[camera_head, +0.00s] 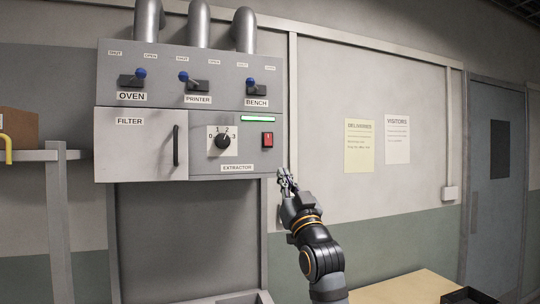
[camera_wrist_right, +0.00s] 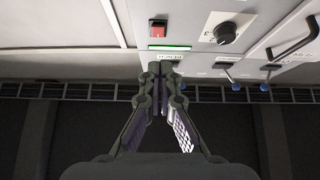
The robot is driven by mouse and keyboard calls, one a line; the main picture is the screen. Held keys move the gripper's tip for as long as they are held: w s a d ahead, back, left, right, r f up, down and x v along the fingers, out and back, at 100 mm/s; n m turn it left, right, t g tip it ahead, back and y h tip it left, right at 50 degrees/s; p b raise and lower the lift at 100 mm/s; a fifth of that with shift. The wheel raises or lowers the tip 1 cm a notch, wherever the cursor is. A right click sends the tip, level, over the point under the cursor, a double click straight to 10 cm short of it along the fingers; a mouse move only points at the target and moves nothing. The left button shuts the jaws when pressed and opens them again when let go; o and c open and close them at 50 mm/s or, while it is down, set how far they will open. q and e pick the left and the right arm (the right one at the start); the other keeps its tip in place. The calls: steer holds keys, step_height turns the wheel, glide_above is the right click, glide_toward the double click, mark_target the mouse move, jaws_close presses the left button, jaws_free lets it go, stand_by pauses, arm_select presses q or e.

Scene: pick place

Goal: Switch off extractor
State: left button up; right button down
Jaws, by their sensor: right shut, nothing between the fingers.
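The extractor control is on the grey panel (camera_head: 200,75). It has a black round knob (camera_head: 222,141) on a white dial marked 0 to 3, a red rocker switch (camera_head: 267,140) to its right and a lit green bar (camera_head: 258,119) above. I cannot tell the knob's exact setting. In the right wrist view, which looks upside down, the red switch (camera_wrist_right: 158,28), green bar (camera_wrist_right: 170,47) and knob (camera_wrist_right: 227,33) also show. My right gripper (camera_head: 284,174) is shut and empty, below and right of the red switch in the head view. My left gripper is not in view.
Blue-tipped levers for oven (camera_head: 140,74), printer (camera_head: 183,77) and bench (camera_head: 250,83) sit above. A filter door (camera_head: 141,144) with a black handle is left of the knob. A shelf (camera_head: 35,155) stands left; a wooden tabletop (camera_head: 405,287) is at lower right.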

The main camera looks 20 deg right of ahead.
steer(key=shift+s+a+r, duration=0.3)
steer(key=shift+s+r, duration=0.15)
steer(key=shift+r, duration=0.3)
steer(key=p, duration=0.5)
glide_toward(265, 142)
step_height(265, 142, up, 4)
steer(key=w+p, duration=0.2)
steer(key=w, duration=0.1)
steer(key=shift+w+f, duration=0.15)
steer(key=shift+w, duration=0.2)
steer(key=shift+w+f, duration=0.25)
steer(key=shift+w, duration=0.35)
steer(key=shift+s, duration=0.1)
